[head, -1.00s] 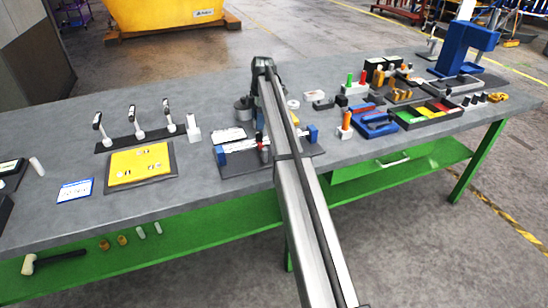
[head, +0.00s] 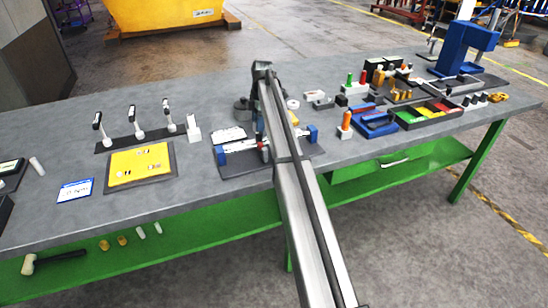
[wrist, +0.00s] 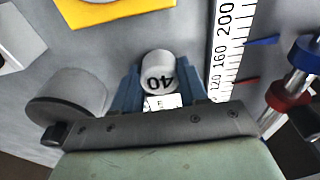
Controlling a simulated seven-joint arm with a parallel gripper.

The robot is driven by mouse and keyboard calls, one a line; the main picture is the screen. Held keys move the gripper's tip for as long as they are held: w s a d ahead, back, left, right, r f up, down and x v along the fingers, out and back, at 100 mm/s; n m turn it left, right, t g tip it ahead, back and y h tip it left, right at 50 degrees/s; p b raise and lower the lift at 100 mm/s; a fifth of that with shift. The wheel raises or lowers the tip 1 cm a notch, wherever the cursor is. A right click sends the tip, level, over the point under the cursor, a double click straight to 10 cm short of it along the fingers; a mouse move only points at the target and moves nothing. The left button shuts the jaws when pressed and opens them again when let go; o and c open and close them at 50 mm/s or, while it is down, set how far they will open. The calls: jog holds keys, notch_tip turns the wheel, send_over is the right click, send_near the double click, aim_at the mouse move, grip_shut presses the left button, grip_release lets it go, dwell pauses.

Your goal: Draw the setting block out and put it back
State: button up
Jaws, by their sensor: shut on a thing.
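The setting block, a white round piece marked "40" (wrist: 158,66), stands between the two blue fingers of my gripper (wrist: 160,86) in the wrist view. The fingers are shut on its sides. A small white label with dark print (wrist: 163,103) shows just below it, between the fingers. In the head view my arm hides the block and most of my gripper, which is at the fixture with the white scale (head: 240,145). The scale (wrist: 228,50) runs close to the right of the block in the wrist view. I cannot tell whether the block touches what is beneath it.
A grey cylinder (wrist: 68,97) stands close left of my gripper, and a yellow piece (wrist: 112,10) lies beyond. A red collar (wrist: 288,92) and blue collar (wrist: 306,52) sit on a rod at right. Toggle levers (head: 136,123) and a yellow board (head: 138,164) stand left.

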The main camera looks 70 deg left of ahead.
jog(key=shift+f, duration=0.25)
dwell(0.4)
jog(key=o, duration=1)
jog(key=shift+c, duration=0.2)
jog(key=shift+r, duration=3.95)
